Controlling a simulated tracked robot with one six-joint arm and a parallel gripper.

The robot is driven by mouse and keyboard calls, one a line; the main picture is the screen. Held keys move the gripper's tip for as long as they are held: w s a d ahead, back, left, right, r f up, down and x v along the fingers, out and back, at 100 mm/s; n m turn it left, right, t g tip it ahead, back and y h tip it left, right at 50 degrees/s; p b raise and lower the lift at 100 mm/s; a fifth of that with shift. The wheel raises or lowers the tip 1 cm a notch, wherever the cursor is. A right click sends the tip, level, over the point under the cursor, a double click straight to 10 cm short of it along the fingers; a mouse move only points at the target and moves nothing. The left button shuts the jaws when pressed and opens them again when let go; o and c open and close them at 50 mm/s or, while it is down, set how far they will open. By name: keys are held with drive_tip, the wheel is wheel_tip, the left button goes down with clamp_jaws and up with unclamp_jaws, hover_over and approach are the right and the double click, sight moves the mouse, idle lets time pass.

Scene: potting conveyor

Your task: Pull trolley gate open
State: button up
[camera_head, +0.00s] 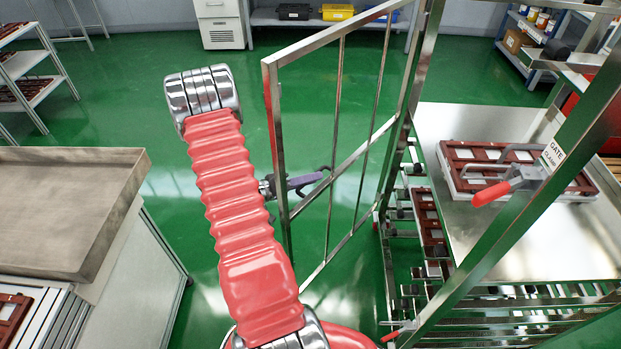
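The trolley gate (340,168) is an upright metal frame with thin vertical bars. It stands swung out from the trolley's left post (407,95) at an angle, with its free upright towards the left. My gripper (325,178) is small and dark, beside the gate's free upright, with its fingers among the bars. My red arm hides part of the wrist, and I cannot tell whether the fingers are open, shut or touching the gate. A red-handled clamp (492,193) sits on the trolley's front right post, next to a "GATE CLAMP" label (553,155).
The trolley's shelf (500,240) carries a brown tray (470,160); more trays sit below. A metal-topped bench (65,205) stands at left, shelving (35,75) behind it. Green floor (150,70) is clear behind the gate. A cabinet (220,22) stands at the back.

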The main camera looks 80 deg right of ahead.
clamp_jaws()
drive_tip(key=shift+d, duration=0.2)
drive_tip(key=shift+w+a, duration=0.15)
drive_tip(key=shift+w, duration=0.05)
